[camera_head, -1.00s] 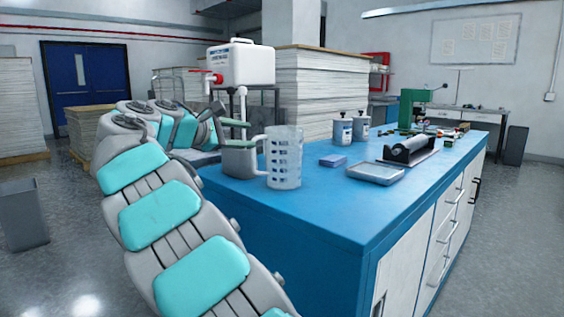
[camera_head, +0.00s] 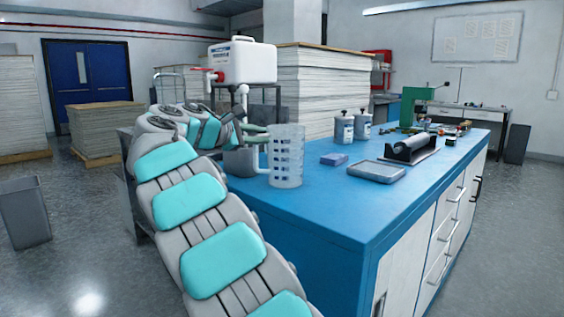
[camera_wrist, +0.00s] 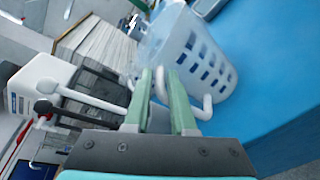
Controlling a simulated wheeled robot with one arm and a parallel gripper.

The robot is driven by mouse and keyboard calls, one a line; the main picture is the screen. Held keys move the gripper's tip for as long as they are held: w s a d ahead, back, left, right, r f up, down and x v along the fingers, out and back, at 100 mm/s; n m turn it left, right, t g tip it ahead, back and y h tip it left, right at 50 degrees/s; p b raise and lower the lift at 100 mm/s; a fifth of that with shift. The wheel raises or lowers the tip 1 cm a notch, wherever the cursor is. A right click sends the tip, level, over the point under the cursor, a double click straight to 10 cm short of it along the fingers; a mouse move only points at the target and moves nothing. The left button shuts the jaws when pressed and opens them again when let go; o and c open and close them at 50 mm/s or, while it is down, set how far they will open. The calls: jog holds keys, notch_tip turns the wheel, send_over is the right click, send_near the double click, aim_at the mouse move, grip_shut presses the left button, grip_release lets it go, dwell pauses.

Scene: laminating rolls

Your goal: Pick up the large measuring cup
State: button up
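The large measuring cup (camera_head: 287,158) is translucent, with rows of markings and a white handle on its left side. It stands upright on the blue worktop. It also shows in the wrist view (camera_wrist: 205,62), tilted by the camera angle. My gripper (camera_head: 262,134) is at the handle side of the cup. In the wrist view its two green fingers (camera_wrist: 160,80) are parted, with part of the white handle showing between them. I see a gap between the fingers and the handle, so they do not appear clamped on it.
The blue worktop (camera_head: 310,210) carries two white bottles (camera_head: 344,131), a blue block (camera_head: 334,159), a grey tray (camera_head: 376,171) and a roller (camera_head: 411,148) to the right of the cup. A white canister (camera_head: 242,62) stands behind my arm. The front of the worktop is clear.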

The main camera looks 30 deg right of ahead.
grip_shut()
dwell(0.9)
